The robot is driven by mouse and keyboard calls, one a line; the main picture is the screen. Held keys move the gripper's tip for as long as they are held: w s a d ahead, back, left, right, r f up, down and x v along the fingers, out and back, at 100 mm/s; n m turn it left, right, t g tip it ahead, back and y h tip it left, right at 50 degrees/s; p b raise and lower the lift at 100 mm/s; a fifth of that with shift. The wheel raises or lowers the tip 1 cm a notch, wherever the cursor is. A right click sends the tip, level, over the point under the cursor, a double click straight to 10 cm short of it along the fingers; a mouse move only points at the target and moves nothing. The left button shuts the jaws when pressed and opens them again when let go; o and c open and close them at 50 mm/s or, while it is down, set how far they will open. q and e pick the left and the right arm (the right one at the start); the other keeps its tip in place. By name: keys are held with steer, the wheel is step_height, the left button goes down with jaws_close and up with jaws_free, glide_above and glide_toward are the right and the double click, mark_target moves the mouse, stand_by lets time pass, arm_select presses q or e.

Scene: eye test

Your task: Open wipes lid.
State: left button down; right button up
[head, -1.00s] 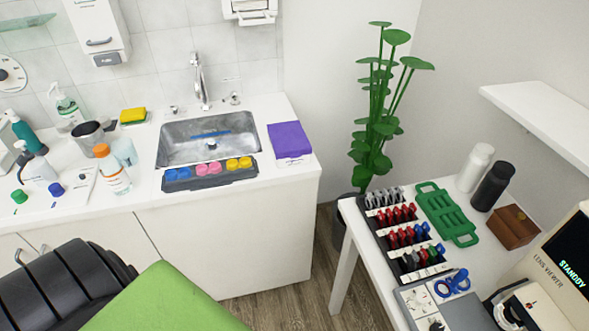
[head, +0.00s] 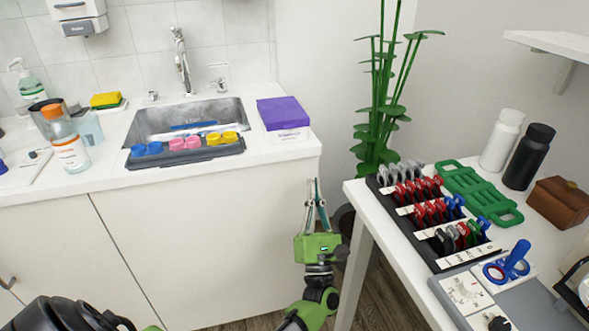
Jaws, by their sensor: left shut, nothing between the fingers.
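The wipes box stands on the counter's right end, right of the sink. Its purple lid (head: 282,112) lies flat on top and looks closed. The white front of the box (head: 288,138) carries a label too small to read. My left gripper (head: 316,184) is shut and empty, fingers pointing up. In the picture it is below and slightly right of the box, in front of the counter's right end, and apart from the box. My right gripper is not in view.
The sink (head: 190,118) with a dark tray of colored cases (head: 186,153) at its front edge is left of the box. A white table (head: 357,190) with racked tools is at the right. A tall plant (head: 380,120) stands between.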

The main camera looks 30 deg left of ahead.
arm_select(q)
step_height(320, 180, up, 2)
steer(key=s+a+n+g+y, duration=0.2)
steer(key=n+g+y, duration=0.25)
steer(key=n, duration=0.25)
glide_toward(291, 126)
steer(key=shift+t, duration=0.45)
steer(key=w+a+r, duration=0.1)
steer(key=w+a+r+p, duration=0.1)
steer(key=a, duration=0.1)
steer(key=shift+w, duration=0.35)
steer(key=shift+x, duration=0.85)
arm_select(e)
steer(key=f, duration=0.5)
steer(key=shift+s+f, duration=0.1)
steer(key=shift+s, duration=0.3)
arm_select(q)
steer(key=shift+w+m, duration=0.1)
steer(key=shift+m, duration=0.2)
